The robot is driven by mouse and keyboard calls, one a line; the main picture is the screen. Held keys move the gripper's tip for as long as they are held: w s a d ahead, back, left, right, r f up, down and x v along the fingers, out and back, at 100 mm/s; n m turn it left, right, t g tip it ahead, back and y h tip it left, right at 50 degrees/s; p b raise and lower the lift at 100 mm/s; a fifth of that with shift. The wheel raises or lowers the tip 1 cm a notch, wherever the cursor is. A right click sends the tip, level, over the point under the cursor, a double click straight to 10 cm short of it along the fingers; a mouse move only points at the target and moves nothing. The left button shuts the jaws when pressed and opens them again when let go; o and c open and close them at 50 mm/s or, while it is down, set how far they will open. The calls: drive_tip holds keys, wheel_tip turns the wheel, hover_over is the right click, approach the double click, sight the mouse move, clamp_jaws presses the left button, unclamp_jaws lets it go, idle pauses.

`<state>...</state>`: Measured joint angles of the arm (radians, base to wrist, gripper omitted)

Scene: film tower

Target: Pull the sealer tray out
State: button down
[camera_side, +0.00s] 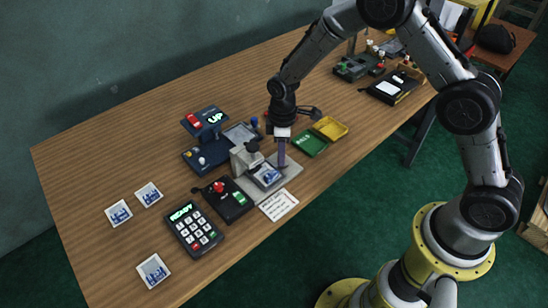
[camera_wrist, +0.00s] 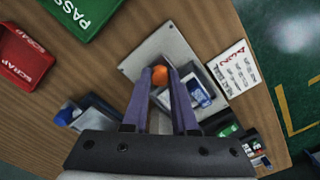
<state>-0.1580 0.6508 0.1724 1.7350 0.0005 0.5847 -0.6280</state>
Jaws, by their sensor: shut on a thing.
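The sealer (camera_side: 245,157) is a grey machine with a dark knob on top, standing on a pale base plate (camera_side: 290,168). Its tray (camera_side: 267,176) lies on the plate in front and carries a blue-printed card, which also shows in the wrist view (camera_wrist: 197,92). My gripper (camera_side: 282,160) points down beside the tray with its purple fingers. In the wrist view my gripper (camera_wrist: 162,78) is shut on an orange knob (camera_wrist: 159,74) at the tray's side. The fingers hide part of the knob and of the tray. In the side view the knob is hidden.
A green PASS bin (camera_side: 309,143) and a yellow bin (camera_side: 329,128) stand to the right. A red SCRAP bin (camera_wrist: 27,57) shows in the wrist view. A note (camera_side: 278,204), a black button box (camera_side: 229,198) and a keypad reading READY (camera_side: 193,229) are at the front.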

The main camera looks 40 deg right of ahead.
drive_tip(key=d, duration=0.5)
drive_tip(key=c, duration=0.7)
unclamp_jaws()
drive_tip(key=shift+r, duration=0.15)
wheel_tip(320, 180, up, 14)
drive_tip(key=shift+f, duration=0.2)
